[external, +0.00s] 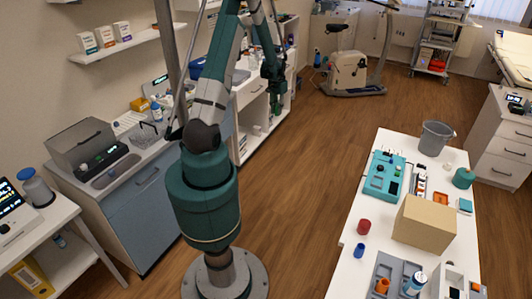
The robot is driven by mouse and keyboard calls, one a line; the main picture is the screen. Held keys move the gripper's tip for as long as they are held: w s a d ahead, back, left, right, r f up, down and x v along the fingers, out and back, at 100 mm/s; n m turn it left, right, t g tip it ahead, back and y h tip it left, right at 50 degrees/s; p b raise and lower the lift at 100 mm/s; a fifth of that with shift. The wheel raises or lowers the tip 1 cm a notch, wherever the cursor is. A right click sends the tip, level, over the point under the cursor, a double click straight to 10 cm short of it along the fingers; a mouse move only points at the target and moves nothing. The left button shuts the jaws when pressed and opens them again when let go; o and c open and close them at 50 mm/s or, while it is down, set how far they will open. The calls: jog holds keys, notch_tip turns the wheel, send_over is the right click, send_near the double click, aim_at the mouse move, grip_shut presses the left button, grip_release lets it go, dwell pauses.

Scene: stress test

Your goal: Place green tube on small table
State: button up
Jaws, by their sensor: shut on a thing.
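My gripper (275,92) is at the end of my dark green and grey arm, far from the camera, by the white shelf unit along the left wall. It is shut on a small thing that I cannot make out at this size. I cannot pick out a green tube with certainty. A low white table (50,227) stands at the lower left, and a long white table (345,277) stands at the right. I cannot tell which table is the small one.
A blue-grey cabinet (155,215) with a grey machine (85,145) on it lines the left wall. The long table carries a cardboard box (424,224), a teal device (384,176) and a grey bucket (435,138). An exercise bike (348,70) stands behind. The middle floor is clear.

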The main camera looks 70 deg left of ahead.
jog(key=w+d+f+m+b, duration=0.1)
jog(key=w+d+f+b, duration=0.1)
jog(key=w+d, duration=0.95)
jog(key=w+d+f+m+b, duration=0.15)
jog(key=w+d, duration=0.45)
jog(key=d, duration=1.1)
jog(key=w+d+f+m+b, duration=0.1)
jog(key=d+b, duration=0.1)
jog(key=d, duration=1.3)
jog(key=w+d+f+m+b, duration=0.2)
jog(key=d, duration=1.3)
jog(key=shift+w+d, duration=0.3)
jog(key=shift+r, duration=0.15)
